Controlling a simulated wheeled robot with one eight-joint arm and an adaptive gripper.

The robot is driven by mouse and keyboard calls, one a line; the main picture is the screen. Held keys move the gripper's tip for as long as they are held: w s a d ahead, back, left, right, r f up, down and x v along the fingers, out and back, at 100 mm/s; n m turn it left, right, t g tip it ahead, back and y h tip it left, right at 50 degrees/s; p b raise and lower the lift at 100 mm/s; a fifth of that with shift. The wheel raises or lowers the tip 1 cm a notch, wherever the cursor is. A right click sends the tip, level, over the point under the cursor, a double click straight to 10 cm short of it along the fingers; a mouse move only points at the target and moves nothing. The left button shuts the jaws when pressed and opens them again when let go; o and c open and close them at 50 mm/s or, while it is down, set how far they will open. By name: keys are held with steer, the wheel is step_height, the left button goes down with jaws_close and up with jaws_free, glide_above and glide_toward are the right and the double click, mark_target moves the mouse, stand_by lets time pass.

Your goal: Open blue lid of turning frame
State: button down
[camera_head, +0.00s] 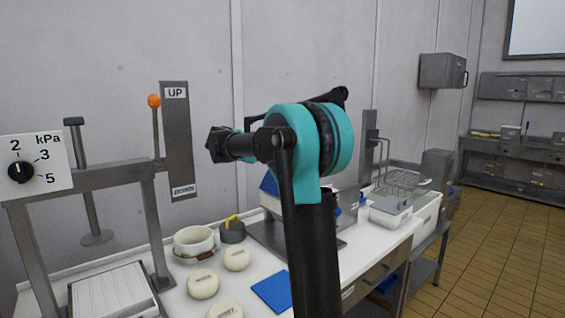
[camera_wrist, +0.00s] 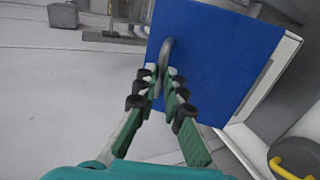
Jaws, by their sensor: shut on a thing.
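The blue lid (camera_wrist: 225,60) of the turning frame fills the upper middle of the wrist view, with a curved metal handle (camera_wrist: 166,55) on its face. My gripper (camera_wrist: 160,84) is shut on this handle, its dark-padded green fingers on either side. A pale frame edge (camera_wrist: 268,75) runs along the lid's right side; I cannot tell whether the lid is raised off it.
A dark weight with a yellow handle (camera_head: 232,230) stands left of the turning frame, beside a white pot (camera_head: 194,243). Several pale cheese rounds (camera_head: 203,284) and a blue sheet (camera_head: 272,291) lie in front. A press frame (camera_head: 100,178) stands at left, a basin (camera_head: 425,210) at right.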

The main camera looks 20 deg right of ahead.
steer(key=s+a+f+t+h, duration=0.2)
steer(key=s+a+f+h, duration=0.1)
steer(key=a+h, duration=0.4)
steer(key=shift+s+a+t, duration=0.4)
steer(key=shift+s+a, duration=0.2)
steer(key=shift+a, duration=0.9)
steer(key=shift+f, duration=0.1)
